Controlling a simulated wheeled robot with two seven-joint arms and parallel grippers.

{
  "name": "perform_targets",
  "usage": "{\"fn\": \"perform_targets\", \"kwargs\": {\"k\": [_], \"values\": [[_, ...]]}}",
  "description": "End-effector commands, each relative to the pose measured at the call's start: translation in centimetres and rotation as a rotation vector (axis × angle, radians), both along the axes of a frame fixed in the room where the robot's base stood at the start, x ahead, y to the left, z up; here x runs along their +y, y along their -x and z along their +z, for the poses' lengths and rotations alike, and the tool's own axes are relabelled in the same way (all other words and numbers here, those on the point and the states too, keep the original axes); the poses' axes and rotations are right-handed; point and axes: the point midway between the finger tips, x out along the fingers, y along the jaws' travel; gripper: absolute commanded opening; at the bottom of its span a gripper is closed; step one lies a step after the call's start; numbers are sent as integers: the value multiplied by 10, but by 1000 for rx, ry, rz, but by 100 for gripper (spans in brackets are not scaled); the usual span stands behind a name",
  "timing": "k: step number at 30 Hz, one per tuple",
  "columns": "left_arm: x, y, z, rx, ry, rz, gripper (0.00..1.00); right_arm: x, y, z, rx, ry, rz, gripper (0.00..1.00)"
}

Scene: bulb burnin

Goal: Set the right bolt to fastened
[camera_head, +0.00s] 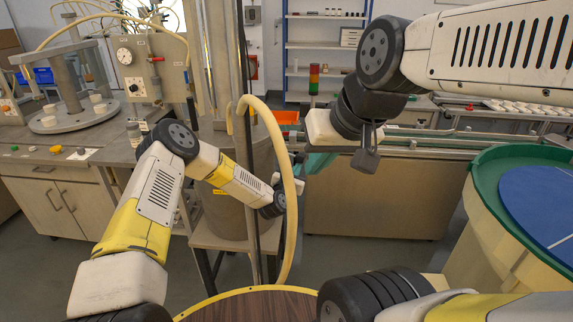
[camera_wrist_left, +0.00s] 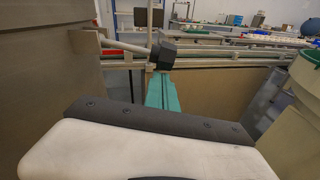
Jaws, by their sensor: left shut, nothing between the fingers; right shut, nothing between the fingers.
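I cannot pick out the right bolt in either view; it is too small to tell or hidden. My left gripper (camera_wrist_left: 162,82) has teal fingers, shut and empty, reaching past the white hand in the left wrist view. In the head view a teal part (camera_head: 318,163) shows beyond my left wrist, close to the right hand. My right gripper (camera_head: 325,130) is shut and empty at the end of the arm from the upper right; its fingertips are not clear.
A grey cylinder (camera_head: 228,165) on a stand and a beige hose (camera_head: 291,225) are beside my left forearm. A bench (camera_head: 380,195) with rails lies ahead. A round green-rimmed table (camera_head: 487,165) is at right. An orange bin (camera_head: 287,117) is behind.

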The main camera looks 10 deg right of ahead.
Motion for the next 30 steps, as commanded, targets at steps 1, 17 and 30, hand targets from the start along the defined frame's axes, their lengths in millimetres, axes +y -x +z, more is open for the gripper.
{"fn": "perform_targets", "kwargs": {"k": [1, 17, 30], "values": [[0, 0, 3, 16, 30, 3, 0, 0, 0, 0, 0, 0, 0, 0], [-8, 5, 51, 257, 447, 4, 0, 0, 0, 0, 0, 0, 0, 0], [1, 0, 93, 357, 621, 3, 0, 0, 0, 0, 0, 0, 0, 0]]}}
